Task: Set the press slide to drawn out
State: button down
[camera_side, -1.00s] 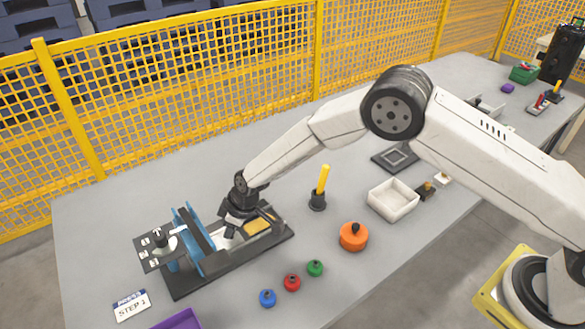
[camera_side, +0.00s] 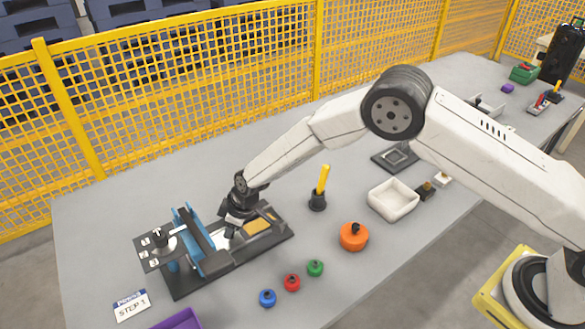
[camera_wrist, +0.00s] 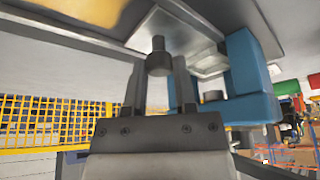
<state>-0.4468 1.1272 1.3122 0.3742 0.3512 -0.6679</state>
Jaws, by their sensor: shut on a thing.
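The press (camera_side: 185,282) stands on the left of the table, with a long dark base and a blue frame (camera_side: 188,222). The blue frame also shows in the wrist view (camera_wrist: 250,85). My gripper (camera_side: 231,226) reaches down at the press, just right of the blue frame. In the wrist view my gripper (camera_wrist: 159,75) has its two fingers shut on a small dark knob (camera_wrist: 158,45) beside a pale metal plate (camera_wrist: 185,40), which appears to be the slide. The side view hides most of the slide behind my gripper and the frame.
A tan patch (camera_side: 257,226) lies on the press base to the right of my gripper. A yellow-handled tool (camera_side: 322,180), an orange pot (camera_side: 353,238), a white tray (camera_side: 393,207) and small knobs (camera_side: 292,282) stand nearby. A yellow fence (camera_side: 210,90) runs behind the table.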

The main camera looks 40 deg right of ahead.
jog(key=shift+d, duration=0.1)
dwell(0.3)
jog(key=d, duration=1)
jog(key=shift+d, duration=0.2)
jog(key=shift+c, duration=2.3)
grip_release()
jog(key=shift+d, duration=0.1)
jog(key=shift+o, duration=0.2)
jog(key=shift+r, duration=0.2)
jog(key=v, duration=0.7)
jog(key=shift+r, duration=0.15)
